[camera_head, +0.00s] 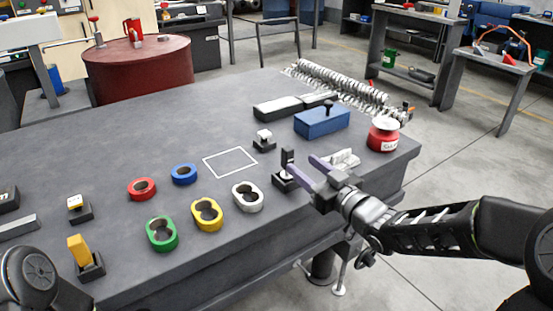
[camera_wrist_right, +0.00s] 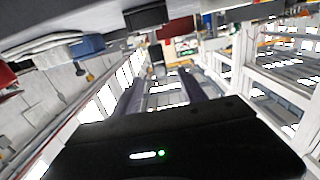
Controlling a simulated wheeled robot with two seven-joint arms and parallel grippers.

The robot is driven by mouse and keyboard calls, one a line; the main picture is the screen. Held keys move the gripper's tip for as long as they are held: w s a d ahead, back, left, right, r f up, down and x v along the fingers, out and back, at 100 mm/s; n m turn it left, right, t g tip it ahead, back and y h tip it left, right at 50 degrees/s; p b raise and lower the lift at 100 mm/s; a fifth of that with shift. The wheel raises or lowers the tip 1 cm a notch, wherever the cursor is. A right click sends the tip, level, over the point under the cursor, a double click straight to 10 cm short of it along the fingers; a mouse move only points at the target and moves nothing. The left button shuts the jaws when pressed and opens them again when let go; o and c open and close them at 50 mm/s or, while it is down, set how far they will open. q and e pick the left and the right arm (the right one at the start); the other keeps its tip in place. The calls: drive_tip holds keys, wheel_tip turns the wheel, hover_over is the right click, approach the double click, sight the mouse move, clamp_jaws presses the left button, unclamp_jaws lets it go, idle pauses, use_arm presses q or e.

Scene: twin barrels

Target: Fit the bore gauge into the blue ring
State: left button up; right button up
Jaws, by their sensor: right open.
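The blue ring (camera_head: 184,173) lies flat on the dark grey table, just right of a red ring, with its hole empty. I cannot tell for sure which piece is the bore gauge. A dark upright piece on a black base (camera_head: 287,180) stands near the table's front edge, close to my right gripper (camera_head: 301,163). The right gripper is open, its two purple-grey fingers pointing left over the table. One fingertip overlaps the dark piece in the head view; contact is unclear. The right wrist view shows the same fingers (camera_wrist_right: 158,88) apart with nothing between them. My left gripper is out of frame.
Red (camera_head: 142,188), green (camera_head: 161,233), yellow (camera_head: 208,214) and white (camera_head: 248,197) rings lie nearby. A yellow block in a black holder (camera_head: 80,249), a blue box (camera_head: 322,122) and a red pot (camera_head: 383,138) stand around. The white-outlined square (camera_head: 230,150) is empty.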

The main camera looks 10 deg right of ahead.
sight(291, 154)
drive_tip(key=shift+x, duration=1.25)
drive_tip(key=x, duration=0.5)
drive_tip(key=shift+w+b, duration=0.15)
drive_tip(key=shift+b, duration=0.25)
drive_tip(key=shift+r, duration=0.1)
drive_tip(key=shift+c, duration=0.3)
clamp_jaws()
